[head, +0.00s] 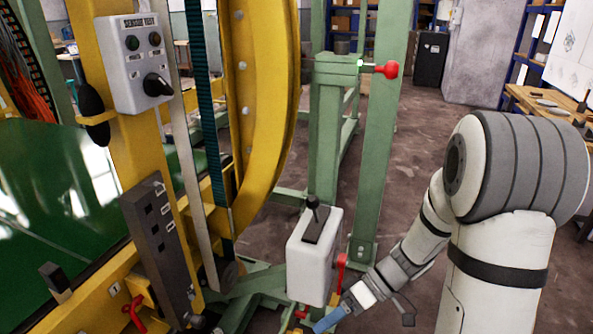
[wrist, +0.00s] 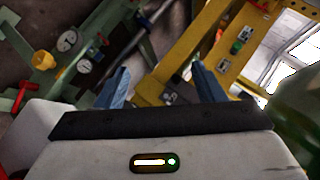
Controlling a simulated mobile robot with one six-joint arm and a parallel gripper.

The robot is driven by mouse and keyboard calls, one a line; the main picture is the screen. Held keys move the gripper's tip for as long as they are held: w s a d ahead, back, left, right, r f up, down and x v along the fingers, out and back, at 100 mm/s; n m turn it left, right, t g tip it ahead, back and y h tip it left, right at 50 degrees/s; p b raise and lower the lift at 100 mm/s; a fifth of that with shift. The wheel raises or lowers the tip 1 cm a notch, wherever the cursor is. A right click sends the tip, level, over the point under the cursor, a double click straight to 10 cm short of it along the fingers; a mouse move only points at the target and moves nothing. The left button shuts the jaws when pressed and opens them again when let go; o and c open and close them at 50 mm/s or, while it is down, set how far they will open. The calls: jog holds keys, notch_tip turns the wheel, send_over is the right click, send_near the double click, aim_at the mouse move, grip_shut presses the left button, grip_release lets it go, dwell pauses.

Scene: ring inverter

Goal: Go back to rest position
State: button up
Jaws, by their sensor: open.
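My arm comes in from the right of the head view and reaches down to the bottom centre. My gripper (head: 332,319) is low there, just below and right of a white lever box (head: 311,268) with a black lever on top. One blue finger shows clearly in the head view. In the wrist view both blue fingers of my gripper (wrist: 162,88) stand wide apart with nothing held between them. A dark bar on a yellow frame shows beyond the gap. I cannot tell whether a finger touches anything near the box.
A yellow ring frame (head: 268,100) and a grey switch box (head: 134,62) stand left. Green posts (head: 378,140) with a red knob (head: 386,70) rise behind my gripper. A red handle (head: 341,272) is close to it. Gauges (wrist: 67,40) show in the wrist view. Open floor (head: 425,130) lies behind.

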jog(key=s+d+r+m+t+h+p, duration=0.2)
jog(key=r+p, duration=0.4)
jog(key=r, duration=0.4)
jog(key=s+d+r+m+t+h+p, duration=0.1)
jog(key=d+r+m+t+h+p, duration=0.1)
jog(key=r, duration=0.9)
jog(key=s+d+r+m+t+h+p, duration=0.2)
jog(key=d+r+m+h+p, duration=0.2)
jog(key=r+p, duration=0.6)
jog(key=m+h, duration=0.1)
jog(key=h, duration=0.1)
jog(key=shift+s+r+h, duration=0.3)
jog(key=shift+r, duration=0.05)
jog(key=shift+c, duration=0.5)
